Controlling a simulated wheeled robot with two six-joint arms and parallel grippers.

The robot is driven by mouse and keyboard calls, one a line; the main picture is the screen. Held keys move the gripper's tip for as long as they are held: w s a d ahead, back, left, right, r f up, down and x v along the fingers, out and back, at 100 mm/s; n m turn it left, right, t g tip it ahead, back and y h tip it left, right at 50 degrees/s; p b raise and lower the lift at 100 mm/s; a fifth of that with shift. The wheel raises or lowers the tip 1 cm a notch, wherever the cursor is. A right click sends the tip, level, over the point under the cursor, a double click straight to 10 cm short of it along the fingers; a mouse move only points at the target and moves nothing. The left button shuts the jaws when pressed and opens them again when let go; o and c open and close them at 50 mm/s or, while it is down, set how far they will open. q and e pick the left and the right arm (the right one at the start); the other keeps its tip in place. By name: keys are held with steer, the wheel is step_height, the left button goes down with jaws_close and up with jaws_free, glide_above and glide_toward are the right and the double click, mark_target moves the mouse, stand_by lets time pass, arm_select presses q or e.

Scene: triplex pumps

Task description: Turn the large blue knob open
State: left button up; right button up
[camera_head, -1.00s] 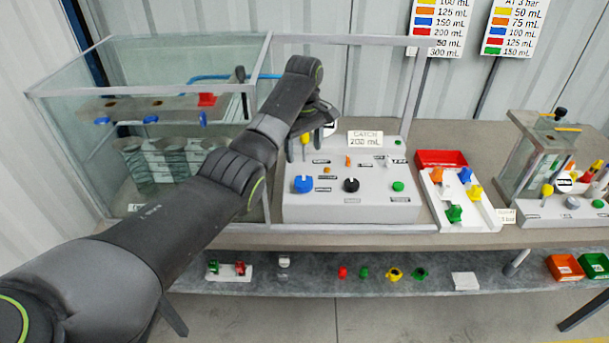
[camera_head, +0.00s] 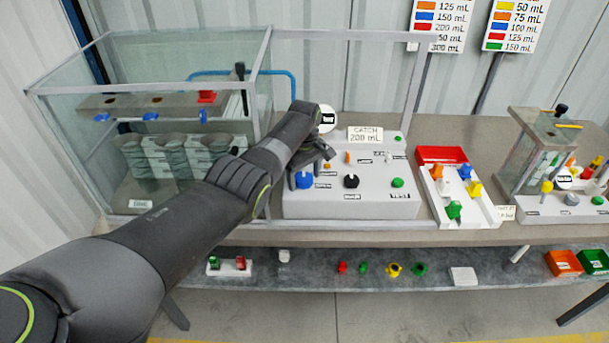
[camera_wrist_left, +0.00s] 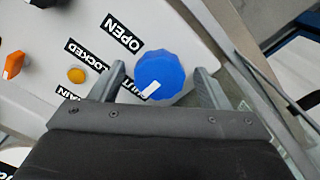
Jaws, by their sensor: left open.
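The large blue knob (camera_head: 304,181) is on the left front of the white control panel (camera_head: 370,208). In the left wrist view the knob (camera_wrist_left: 165,70) shows between the two finger ends of my left gripper (camera_wrist_left: 158,76). The gripper is open and the knob is not clamped. The knob's white mark is at its lower left, near a partly hidden label that seems to read SHUT. The OPEN label (camera_wrist_left: 123,33) is at the knob's upper left. In the head view my left gripper (camera_head: 305,170) is over the knob. My right gripper is not in view.
A black knob (camera_head: 351,181) and a green button (camera_head: 397,183) are to the right on the panel. The glass tank (camera_head: 60,130) is to the left, with frame bars close to the panel. A white tray (camera_head: 483,215) of coloured parts stands at the right.

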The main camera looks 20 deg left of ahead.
arm_select(q)
steer(key=c, duration=1)
steer(key=shift+m, duration=0.3)
steer(key=m+p, duration=0.1)
steer(key=m, duration=0.2)
steer(key=shift+r, duration=0.1)
steer(key=m, duration=0.4)
steer(key=shift+a+m, duration=0.15)
steer(key=shift+m, duration=0.25)
steer(key=m, duration=0.4)
steer(key=shift+m, duration=0.3)
steer(key=shift+a+m, duration=0.1)
steer(key=shift+m, duration=2.4)
